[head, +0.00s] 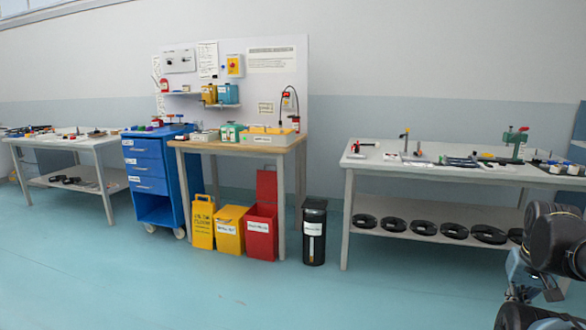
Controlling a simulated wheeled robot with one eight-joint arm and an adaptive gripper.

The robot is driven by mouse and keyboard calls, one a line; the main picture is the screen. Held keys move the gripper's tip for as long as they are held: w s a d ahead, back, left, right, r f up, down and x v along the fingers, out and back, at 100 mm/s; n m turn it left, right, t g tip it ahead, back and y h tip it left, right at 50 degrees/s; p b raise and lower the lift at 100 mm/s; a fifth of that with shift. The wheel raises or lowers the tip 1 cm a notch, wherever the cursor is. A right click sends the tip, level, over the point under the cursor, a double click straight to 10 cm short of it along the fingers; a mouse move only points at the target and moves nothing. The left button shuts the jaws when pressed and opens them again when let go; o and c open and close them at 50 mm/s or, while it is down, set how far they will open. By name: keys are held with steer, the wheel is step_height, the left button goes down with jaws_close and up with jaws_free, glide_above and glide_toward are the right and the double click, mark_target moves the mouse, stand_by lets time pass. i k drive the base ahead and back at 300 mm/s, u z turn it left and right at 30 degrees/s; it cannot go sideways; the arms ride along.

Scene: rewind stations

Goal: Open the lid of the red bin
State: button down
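The red bin (261,236) stands on the floor under the wooden-topped workbench, with a white label on its front. Its red lid (266,187) stands upright at the back of the bin, so the bin looks open; its inside is hard to see. My arm shows at the lower right edge, dark and partly cut off, far from the bin. I cannot clearly make out my gripper's fingers there or whether they hold anything.
A yellow bin (229,230) and a yellow floor sign (202,222) stand left of the red bin. A black bin (314,232) stands to its right, past a bench leg. A blue drawer cart (152,178) and a grey table (455,172) flank the bench (238,148). The floor in front is clear.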

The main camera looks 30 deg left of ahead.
mark_target(266, 184)
steer(key=i, duration=2)
steer(key=u, duration=0.65)
steer(key=i, duration=0.95)
steer(key=u, duration=1.15)
steer(key=i, duration=0.8)
steer(key=u, duration=0.45)
